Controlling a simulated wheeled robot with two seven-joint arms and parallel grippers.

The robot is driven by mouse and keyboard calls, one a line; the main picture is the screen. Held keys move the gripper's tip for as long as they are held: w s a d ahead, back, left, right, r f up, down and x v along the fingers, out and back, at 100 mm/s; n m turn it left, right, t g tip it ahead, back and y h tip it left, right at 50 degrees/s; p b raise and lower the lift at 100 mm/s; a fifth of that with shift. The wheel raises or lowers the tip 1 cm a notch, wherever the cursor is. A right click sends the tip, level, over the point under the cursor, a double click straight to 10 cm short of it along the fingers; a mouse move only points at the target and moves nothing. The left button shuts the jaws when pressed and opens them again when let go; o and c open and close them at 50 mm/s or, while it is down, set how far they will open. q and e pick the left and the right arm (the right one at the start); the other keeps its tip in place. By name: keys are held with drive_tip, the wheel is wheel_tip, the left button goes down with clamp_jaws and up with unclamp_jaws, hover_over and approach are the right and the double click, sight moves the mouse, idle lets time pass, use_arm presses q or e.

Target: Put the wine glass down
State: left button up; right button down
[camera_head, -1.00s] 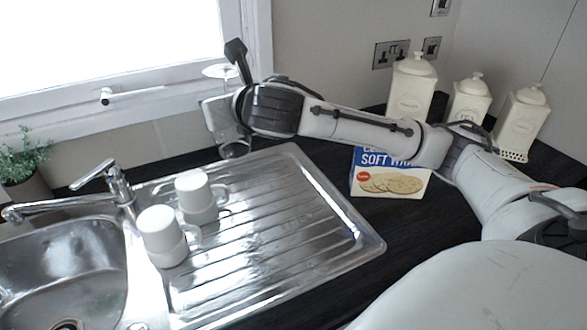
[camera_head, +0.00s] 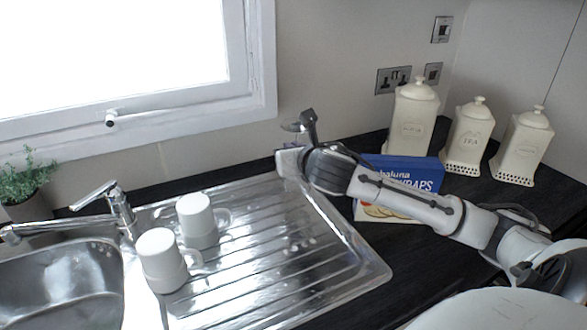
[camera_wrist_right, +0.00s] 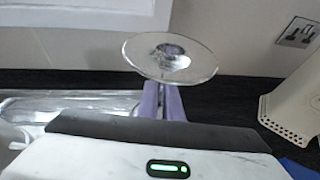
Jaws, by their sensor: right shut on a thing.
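The wine glass shows in the right wrist view as a clear round disc, apparently its foot (camera_wrist_right: 142,58), facing up. The purple fingers of my right gripper (camera_wrist_right: 164,100) are shut on it just below this disc. The lower part of the glass is hidden behind the gripper body. In the head view my right gripper (camera_head: 290,158) is over the back right corner of the steel draining board (camera_head: 270,235), near the wall. The glass is barely visible there, and I cannot tell if it touches the surface. My left gripper is not in view.
Two white mugs (camera_head: 158,257) (camera_head: 196,220) stand on the draining board's left, beside the tap (camera_head: 120,205) and sink (camera_head: 65,285). A blue wraps box (camera_head: 405,170) is partly behind my right arm. Three cream canisters (camera_head: 410,115) stand back right. The board's middle is clear.

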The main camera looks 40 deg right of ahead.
drive_tip(key=shift+f, duration=1.95)
drive_tip(key=shift+f, duration=0.1)
drive_tip(key=c, duration=1.9)
unclamp_jaws()
drive_tip(key=shift+f, duration=0.1)
drive_tip(key=shift+c, duration=0.2)
drive_tip(key=shift+s+a+r, duration=0.2)
drive_tip(key=shift+s+r, duration=0.05)
drive_tip(key=shift+r, duration=0.05)
drive_tip(key=v, duration=1.1)
drive_tip(key=shift+s, duration=0.15)
